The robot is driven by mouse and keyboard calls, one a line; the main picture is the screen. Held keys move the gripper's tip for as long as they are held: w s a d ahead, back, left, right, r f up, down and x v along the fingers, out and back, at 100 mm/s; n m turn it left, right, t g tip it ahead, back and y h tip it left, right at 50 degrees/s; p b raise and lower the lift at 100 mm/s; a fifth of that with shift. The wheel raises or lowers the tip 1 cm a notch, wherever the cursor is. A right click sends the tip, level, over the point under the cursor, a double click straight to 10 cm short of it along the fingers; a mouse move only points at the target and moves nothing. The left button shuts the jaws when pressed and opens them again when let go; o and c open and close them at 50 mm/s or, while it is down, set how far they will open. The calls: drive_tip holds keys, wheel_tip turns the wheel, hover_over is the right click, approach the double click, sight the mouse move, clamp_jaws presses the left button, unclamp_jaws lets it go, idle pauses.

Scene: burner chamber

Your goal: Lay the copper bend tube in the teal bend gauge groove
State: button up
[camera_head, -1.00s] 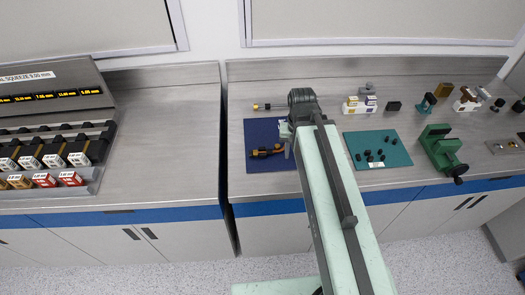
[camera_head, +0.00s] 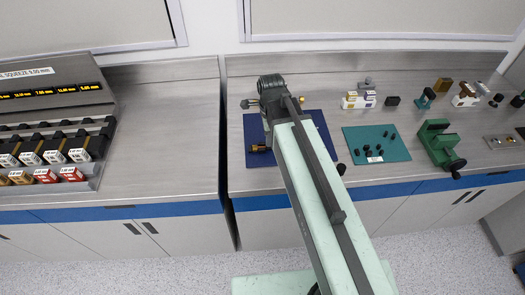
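A blue mat (camera_head: 255,130) lies on the bench, with a brass-and-dark piece (camera_head: 258,148) at its near left. This may be the end of the copper bend tube; my arm hides whatever lies to its right. A teal board (camera_head: 392,152) with several small black pegs and a white label lies to the right of the blue mat. It appears to be the bend gauge; I cannot make out a groove. My gripper (camera_head: 268,128) is over the blue mat, mostly hidden by my own arm. I cannot see whether its fingers are open or touching anything.
A thin rod's brass end (camera_head: 245,104) shows behind the blue mat's left edge. A green vise (camera_head: 438,145) stands right of the teal board. White boxes (camera_head: 358,101) and small parts line the back. The left bench is bare beside a grey rack (camera_head: 60,105).

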drive_tip(key=f+b, duration=0.5)
drive_tip(key=shift+w+d+f, duration=0.15)
drive_tip(key=shift+d, duration=0.2)
clamp_jaws()
drive_tip(key=shift+r, duration=0.2)
wheel_tip(320, 180, up, 10)
drive_tip(key=p, duration=1)
idle(0.8)
